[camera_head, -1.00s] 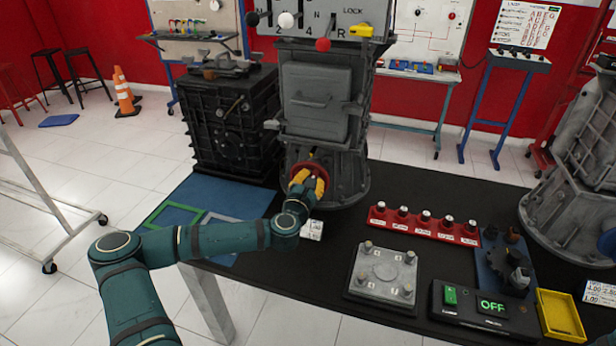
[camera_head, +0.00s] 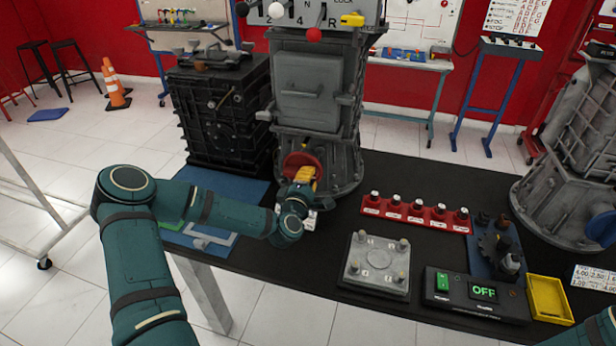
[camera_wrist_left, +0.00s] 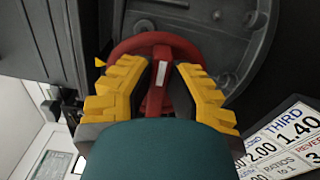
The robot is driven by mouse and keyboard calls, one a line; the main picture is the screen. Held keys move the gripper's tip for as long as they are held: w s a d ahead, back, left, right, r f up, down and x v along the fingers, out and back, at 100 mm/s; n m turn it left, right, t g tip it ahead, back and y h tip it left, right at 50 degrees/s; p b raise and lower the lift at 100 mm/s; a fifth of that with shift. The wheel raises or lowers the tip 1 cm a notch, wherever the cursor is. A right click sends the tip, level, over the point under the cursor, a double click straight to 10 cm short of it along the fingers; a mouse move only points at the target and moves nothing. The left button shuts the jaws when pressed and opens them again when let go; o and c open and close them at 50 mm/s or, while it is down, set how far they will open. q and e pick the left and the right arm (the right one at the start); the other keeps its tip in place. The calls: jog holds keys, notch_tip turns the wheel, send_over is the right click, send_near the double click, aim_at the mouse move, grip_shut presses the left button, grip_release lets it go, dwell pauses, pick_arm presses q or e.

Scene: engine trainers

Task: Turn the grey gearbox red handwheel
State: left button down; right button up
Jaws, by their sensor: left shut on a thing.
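The grey gearbox (camera_head: 314,92) stands upright at the back of the black table. Its red handwheel (camera_head: 303,159) is low on the front face. In the left wrist view the red handwheel (camera_wrist_left: 150,42) shows its curved rim and a spoke with a white mark. My left gripper (camera_head: 303,178) is at the handwheel, and its yellow fingers (camera_wrist_left: 162,75) are shut on the spoke from both sides. The lower part of the wheel is hidden behind the fingers and wrist. My right gripper is out of view.
A black gearbox (camera_head: 222,112) stands close on the left. A red rack with knobs (camera_head: 415,213), a grey plate with posts (camera_head: 377,264), a switch box (camera_head: 462,288) and a yellow tray (camera_head: 549,298) lie to the right. A ratio card (camera_wrist_left: 285,138) lies near the wheel.

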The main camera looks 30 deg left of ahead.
pick_arm(q)
jog(key=shift+f+m+b, duration=0.2)
jog(key=shift+m+b, duration=0.05)
jog(key=shift+m, duration=0.6)
jog(key=shift+f+m+b, duration=0.15)
jog(key=shift+m+b, duration=0.05)
jog(key=shift+m, duration=0.65)
jog(key=shift+a, duration=0.1)
jog(key=c, duration=0.9)
grip_release()
jog(key=shift+f, duration=0.1)
jog(key=shift+s, duration=0.1)
jog(key=v, duration=1.2)
